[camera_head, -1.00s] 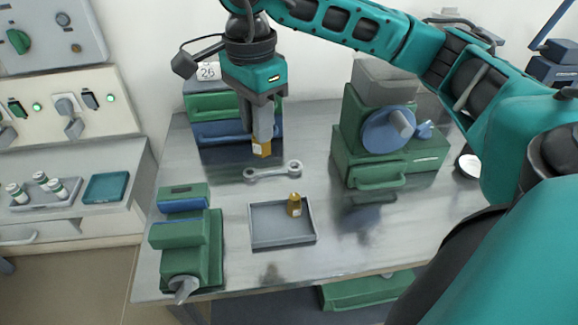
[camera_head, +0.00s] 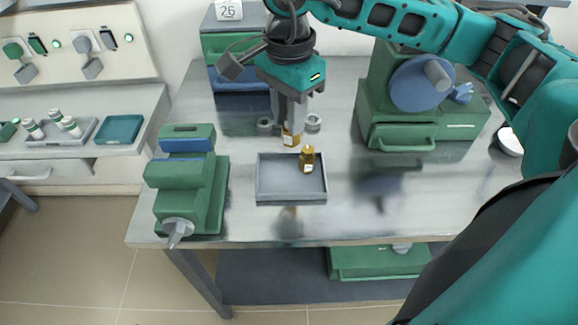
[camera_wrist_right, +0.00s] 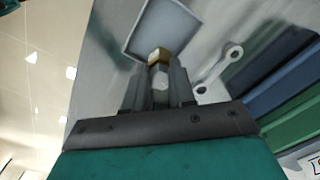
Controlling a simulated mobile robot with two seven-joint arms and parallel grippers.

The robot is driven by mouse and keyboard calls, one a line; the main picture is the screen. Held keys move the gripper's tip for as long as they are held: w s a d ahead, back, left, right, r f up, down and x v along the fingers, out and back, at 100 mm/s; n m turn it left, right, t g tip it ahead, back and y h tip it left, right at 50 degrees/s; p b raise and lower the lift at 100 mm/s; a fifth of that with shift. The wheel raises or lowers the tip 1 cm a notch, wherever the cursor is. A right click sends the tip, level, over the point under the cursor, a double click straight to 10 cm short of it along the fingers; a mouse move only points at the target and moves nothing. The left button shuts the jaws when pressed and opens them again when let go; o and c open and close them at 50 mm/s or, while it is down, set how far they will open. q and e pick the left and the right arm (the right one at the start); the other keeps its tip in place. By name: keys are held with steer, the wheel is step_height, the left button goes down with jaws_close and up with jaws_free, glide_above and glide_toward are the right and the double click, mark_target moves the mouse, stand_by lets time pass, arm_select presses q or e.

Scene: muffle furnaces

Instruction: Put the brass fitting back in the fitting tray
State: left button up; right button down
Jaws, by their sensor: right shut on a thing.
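In the right wrist view the held fitting (camera_wrist_right: 158,56) sticks out from between the fingertips (camera_wrist_right: 159,75), in front of the tray (camera_wrist_right: 190,18). My left gripper is not in view.
A wrench (camera_head: 312,123) lies behind the held fitting, partly hidden by the gripper. A green vise (camera_head: 190,185) stands left of the tray, and a green machine with a blue wheel (camera_head: 415,110) stands at the right. The tray's front and left are bare.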

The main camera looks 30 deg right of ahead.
mark_target(289, 138)
step_height(289, 138, down, 6)
steer(key=shift+r+b, duration=0.2)
steer(key=shift+b, duration=0.95)
step_height(289, 138, down, 4)
steer(key=b, duration=0.2)
steer(key=shift+b, duration=0.35)
steer(key=shift+f, duration=0.25)
steer(key=shift+r, duration=0.15)
steer(key=shift+f, duration=0.2)
steer(key=c, duration=0.9)
jaws_free()
steer(key=shift+c, duration=0.2)
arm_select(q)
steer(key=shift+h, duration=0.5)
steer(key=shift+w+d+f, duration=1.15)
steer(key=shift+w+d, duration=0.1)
arm_select(e)
steer(key=shift+r, duration=0.15)
